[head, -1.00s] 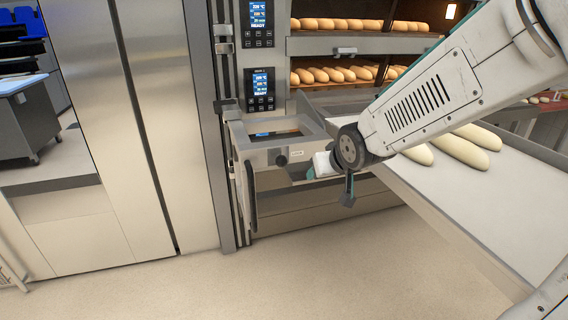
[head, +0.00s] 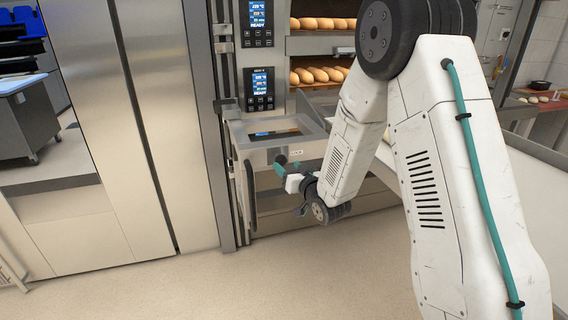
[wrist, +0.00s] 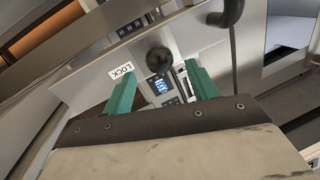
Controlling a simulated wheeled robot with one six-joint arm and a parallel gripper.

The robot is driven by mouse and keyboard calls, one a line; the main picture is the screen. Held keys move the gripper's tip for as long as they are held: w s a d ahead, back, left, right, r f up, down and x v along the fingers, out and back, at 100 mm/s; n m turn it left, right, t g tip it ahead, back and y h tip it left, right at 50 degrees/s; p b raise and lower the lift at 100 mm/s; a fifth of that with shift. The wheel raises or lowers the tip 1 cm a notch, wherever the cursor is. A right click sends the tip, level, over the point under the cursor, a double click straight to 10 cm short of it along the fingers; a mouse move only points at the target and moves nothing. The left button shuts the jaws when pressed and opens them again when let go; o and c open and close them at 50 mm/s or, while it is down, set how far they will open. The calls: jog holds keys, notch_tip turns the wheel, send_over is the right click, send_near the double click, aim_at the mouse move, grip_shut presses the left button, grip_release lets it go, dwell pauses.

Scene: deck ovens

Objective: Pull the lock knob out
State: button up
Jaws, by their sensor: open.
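The lock knob (wrist: 159,60) is a dark round knob on a steel panel beside a white LOCK label (wrist: 121,71). In the wrist view it shows just beyond and between the tips of my gripper (wrist: 158,82), whose two teal fingers are spread open with nothing between them. In the head view my gripper (head: 288,164) is at the front of the metal frame (head: 256,154), by the LOCK label (head: 296,152). There the knob is covered by the teal fingers. I cannot tell whether the fingers touch it.
The deck oven has control panels (head: 259,88) and bread loaves (head: 318,75) on its decks. A dark vertical handle (head: 251,188) hangs left of my gripper; it also shows in the wrist view (wrist: 229,14). A pale loading surface lies behind my arm. The floor in front is clear.

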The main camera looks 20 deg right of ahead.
jog(key=shift+w+a, duration=0.2)
jog(key=shift+w, duration=0.75)
jog(key=shift+w+a, duration=0.15)
jog(key=shift+w, duration=0.8)
grip_shut()
jog(key=shift+s+f, duration=0.1)
jog(key=shift+s, duration=1.2)
grip_release()
jog(key=shift+s, duration=0.1)
send_near(284, 163)
jog(key=shift+s+a, duration=0.15)
jog(key=shift+a, duration=0.05)
